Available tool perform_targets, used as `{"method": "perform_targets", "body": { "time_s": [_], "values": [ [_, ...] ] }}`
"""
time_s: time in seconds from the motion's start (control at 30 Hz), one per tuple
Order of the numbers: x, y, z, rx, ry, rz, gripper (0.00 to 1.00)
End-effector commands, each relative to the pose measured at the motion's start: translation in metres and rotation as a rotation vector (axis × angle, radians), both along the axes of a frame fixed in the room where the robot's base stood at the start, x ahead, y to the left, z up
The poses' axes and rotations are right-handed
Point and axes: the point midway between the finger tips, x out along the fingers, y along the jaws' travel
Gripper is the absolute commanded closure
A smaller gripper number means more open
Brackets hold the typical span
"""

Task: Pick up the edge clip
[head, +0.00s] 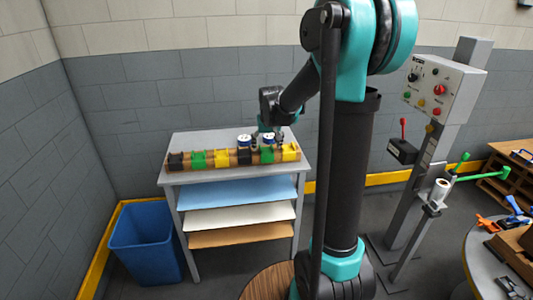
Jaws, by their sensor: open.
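Several coloured clip-like pieces sit in a row along a brown wooden bar (218,158) on the grey table at centre left. From left they include a black one (175,161), a green one (198,159), a yellow one (221,158), a blue or dark one (244,156), another green one (266,154) and another yellow one (290,151). I cannot tell which is the edge clip.
Two blue-and-white round items (244,140) stand behind the bar. The grey table (185,180) has shelves with blue, white and brown sheets below. A blue bin (147,240) stands left. A control post (440,90) and round table (485,265) are at right.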

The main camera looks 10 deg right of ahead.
Motion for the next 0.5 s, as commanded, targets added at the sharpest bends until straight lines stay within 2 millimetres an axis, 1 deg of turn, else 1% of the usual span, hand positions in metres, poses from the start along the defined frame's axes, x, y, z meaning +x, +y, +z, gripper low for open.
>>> {"method": "perform_targets", "body": {
  "time_s": [0.03,0.13,0.37,0.4,0.5],
  "values": [
    [0.0021,0.0001,-0.0046,0.0,0.0,0.0,0.28],
    [0.0037,0.0001,-0.0094,0.0,0.0,0.0,0.28],
    [0.0039,0.0,-0.0105,0.0,0.0,0.0,0.28],
    [0.0039,0.0,-0.0105,0.0,0.0,0.0,0.3],
    [0.0039,0.0001,-0.0104,0.0,0.0,0.0,0.43]
  ]
}}
